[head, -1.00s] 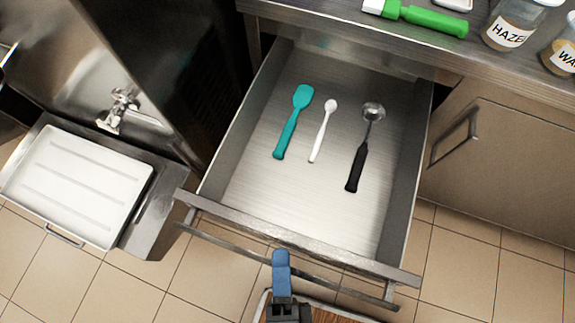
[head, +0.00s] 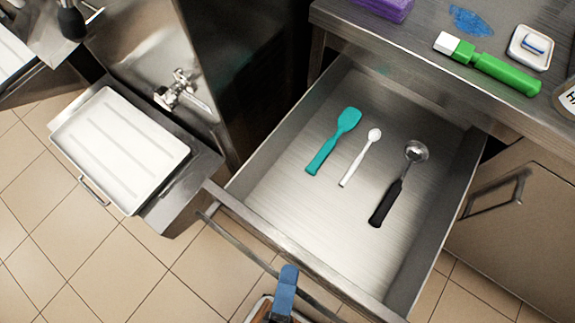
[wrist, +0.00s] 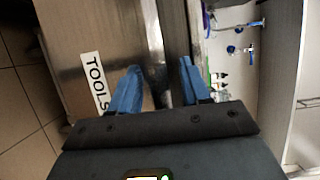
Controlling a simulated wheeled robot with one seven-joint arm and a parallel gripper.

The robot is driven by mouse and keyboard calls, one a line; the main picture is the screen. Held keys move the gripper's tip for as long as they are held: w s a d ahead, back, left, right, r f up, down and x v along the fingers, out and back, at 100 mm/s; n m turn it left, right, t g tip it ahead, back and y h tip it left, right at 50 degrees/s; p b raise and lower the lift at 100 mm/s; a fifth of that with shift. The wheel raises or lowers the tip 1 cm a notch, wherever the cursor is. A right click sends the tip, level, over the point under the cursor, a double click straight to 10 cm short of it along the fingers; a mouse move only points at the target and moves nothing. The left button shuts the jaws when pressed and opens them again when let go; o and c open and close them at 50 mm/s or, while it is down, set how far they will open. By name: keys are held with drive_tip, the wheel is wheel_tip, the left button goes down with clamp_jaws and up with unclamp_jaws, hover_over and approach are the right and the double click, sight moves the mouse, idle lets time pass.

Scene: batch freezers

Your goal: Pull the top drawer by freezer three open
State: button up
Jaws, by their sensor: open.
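The top drawer (head: 262,232) stands pulled out from the steel counter. Inside it lie a teal spatula (head: 334,141), a white spoon (head: 360,157) and a scoop with a black handle (head: 399,184). A bar handle (head: 240,246) runs along its front. My gripper shows at the bottom of the head view as a blue finger (head: 285,290) by the handle. In the wrist view my gripper (wrist: 160,80) is open, its two blue fingers apart. A steel bar or edge lies between or beyond them; contact is unclear. A "TOOLS" label (wrist: 95,80) is left of the fingers.
A freezer with a tap (head: 180,90) and a white tray (head: 120,148) on a shelf stands left of the drawer. A cabinet door (head: 515,220) is at right. Tiled floor is clear at lower left.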

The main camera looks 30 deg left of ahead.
drive_tip(key=b+v, duration=0.1)
drive_tip(key=v, duration=0.6)
drive_tip(key=shift+s, duration=0.4)
drive_tip(key=shift+d, duration=0.1)
